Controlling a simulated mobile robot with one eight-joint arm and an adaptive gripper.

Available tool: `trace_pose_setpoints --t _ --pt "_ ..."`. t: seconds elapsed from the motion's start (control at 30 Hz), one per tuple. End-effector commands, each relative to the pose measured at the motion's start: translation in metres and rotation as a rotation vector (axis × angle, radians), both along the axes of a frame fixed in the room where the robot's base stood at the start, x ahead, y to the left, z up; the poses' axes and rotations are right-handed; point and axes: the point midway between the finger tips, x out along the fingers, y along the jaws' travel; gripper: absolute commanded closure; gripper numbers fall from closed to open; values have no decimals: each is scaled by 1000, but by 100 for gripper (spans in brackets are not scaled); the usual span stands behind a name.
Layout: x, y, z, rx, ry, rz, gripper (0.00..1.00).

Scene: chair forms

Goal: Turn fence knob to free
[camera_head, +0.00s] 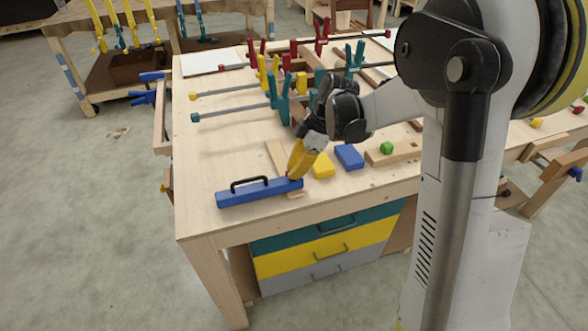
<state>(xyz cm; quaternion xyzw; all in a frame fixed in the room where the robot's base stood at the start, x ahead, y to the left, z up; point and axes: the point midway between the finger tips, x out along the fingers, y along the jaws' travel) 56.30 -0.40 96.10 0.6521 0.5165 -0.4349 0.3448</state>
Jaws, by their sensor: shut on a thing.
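A blue fence (240,198) with a black handle (249,184) lies near the front left of the wooden workbench. It crosses a light wooden strip (276,153) whose near end shows just in front of the fence. My gripper (297,173) has yellow fingers and points down at the right end of the fence. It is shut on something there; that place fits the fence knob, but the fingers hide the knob. I cannot tell which way the knob is turned.
A yellow block (322,166) stands close right of my gripper, with a blue block (349,156) beyond it. A wooden piece with a green knob (386,148) lies farther right. Several clamps (281,98) fill the back. The bench's front left corner is clear.

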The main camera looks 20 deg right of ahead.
Motion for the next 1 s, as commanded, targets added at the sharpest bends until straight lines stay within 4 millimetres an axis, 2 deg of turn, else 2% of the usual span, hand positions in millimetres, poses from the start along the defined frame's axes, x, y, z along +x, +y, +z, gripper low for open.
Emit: trace_pose_setpoints --t 0.4,1.0 --pt "1 0 0 -2 1 210 100" --pt "1 0 -1 -2 1 247 100"
